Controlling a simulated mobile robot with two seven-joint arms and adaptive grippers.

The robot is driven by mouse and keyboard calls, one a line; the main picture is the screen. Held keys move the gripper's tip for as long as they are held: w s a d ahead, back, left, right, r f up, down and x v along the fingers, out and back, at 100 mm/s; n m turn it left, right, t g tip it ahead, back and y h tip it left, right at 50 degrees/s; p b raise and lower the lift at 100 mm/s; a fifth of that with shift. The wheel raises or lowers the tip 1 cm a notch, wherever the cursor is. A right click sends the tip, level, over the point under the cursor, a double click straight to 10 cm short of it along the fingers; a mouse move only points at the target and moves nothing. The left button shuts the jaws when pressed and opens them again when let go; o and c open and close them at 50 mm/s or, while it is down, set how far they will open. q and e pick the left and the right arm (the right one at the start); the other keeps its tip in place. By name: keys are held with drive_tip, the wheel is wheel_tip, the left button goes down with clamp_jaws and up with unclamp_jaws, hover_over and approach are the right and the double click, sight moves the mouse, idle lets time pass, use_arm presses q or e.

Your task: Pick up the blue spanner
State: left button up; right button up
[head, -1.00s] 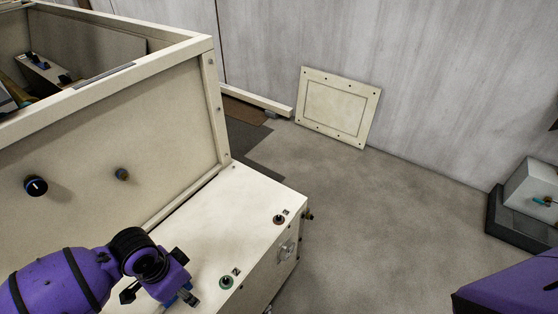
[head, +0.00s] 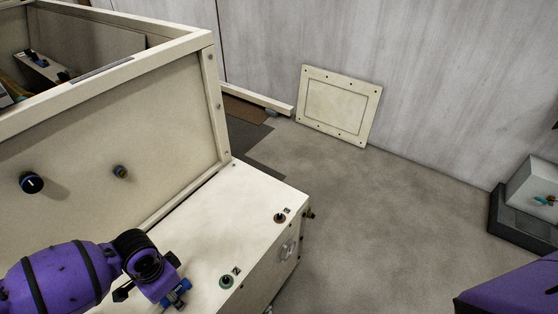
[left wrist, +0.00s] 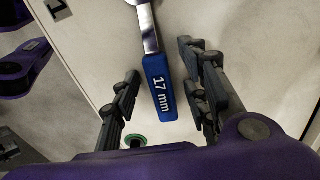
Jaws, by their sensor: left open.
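The blue spanner (left wrist: 159,88) lies on the cream top of the cabinet (head: 245,225), its blue handle marked "17 mm" and its bare metal shaft running out of the top of the left wrist view. My left gripper (left wrist: 160,68) is open, with one black finger on each side of the handle and gaps between. In the head view the left gripper (head: 165,287) is over the near part of the cabinet top, and part of the blue handle (head: 180,291) shows beside it. The spanner's far end is out of view. My right gripper is not in view.
A green-collared switch (head: 226,282) and a red-collared switch (head: 279,217) stand up from the cabinet top. A tall hopper wall (head: 120,125) with knobs rises behind. A flat panel (head: 340,106) leans on the grey wall.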

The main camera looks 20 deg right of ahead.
use_arm(q)
clamp_jaws()
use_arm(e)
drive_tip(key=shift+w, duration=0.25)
use_arm(q)
drive_tip(key=shift+w+r, duration=0.1)
drive_tip(key=shift+r, duration=0.4)
wheel_tip(320, 180, up, 2)
drive_tip(key=shift+r, duration=0.25)
drive_tip(key=s+a+r+p, duration=0.2)
drive_tip(key=s+a+r, duration=0.4)
drive_tip(key=s+r, duration=0.3)
drive_tip(key=s, duration=0.3)
drive_tip(key=shift+s+a+r, duration=0.25)
drive_tip(key=shift+a+r, duration=0.05)
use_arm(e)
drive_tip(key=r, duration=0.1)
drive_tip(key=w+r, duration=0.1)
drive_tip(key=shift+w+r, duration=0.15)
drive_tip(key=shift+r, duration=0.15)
